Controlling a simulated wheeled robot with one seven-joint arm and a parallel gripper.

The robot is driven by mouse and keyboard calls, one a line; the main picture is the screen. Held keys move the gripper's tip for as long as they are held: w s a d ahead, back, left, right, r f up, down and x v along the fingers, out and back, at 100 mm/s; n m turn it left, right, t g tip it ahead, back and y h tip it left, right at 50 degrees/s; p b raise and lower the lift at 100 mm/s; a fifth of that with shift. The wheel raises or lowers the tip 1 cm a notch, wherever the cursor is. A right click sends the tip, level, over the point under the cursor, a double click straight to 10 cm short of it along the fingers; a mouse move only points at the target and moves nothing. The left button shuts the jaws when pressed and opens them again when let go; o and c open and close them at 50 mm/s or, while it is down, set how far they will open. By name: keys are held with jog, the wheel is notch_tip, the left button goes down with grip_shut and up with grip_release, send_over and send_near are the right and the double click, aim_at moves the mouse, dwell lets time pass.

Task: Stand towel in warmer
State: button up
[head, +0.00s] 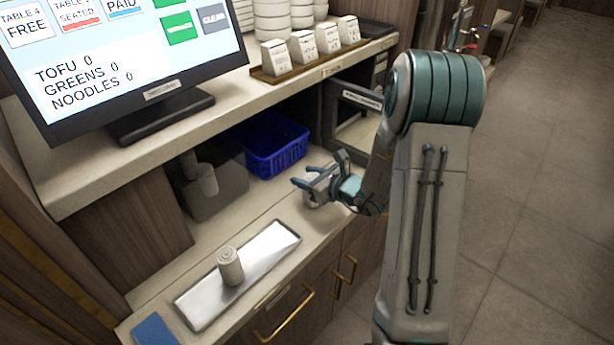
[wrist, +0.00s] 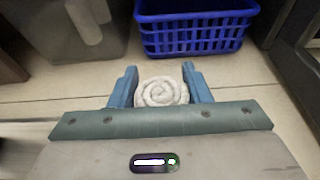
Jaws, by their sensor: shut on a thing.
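My gripper (wrist: 160,84) is shut on a rolled pale towel (wrist: 161,92), whose spiral end shows between the blue fingers in the wrist view. In the head view my gripper (head: 318,184) is over the lower counter, right of the metal tray, and the held towel is partly hidden by it. A second rolled towel (head: 230,267) stands upright on the metal tray (head: 190,309). The warmer is probably the dark box with an open-looking front (head: 355,132) under the shelf, behind my arm; its inside is mostly hidden.
A blue basket (head: 277,148) stands at the back of the lower counter, ahead of my gripper. A grey translucent bin (head: 217,190) with pale rolls stands left of it. The upper shelf (head: 240,92) overhangs the back. A blue cloth (head: 155,330) lies near the front left.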

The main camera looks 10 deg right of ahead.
jog(key=shift+f, duration=0.2)
jog(key=o, duration=1.1)
jog(key=shift+r, duration=0.1)
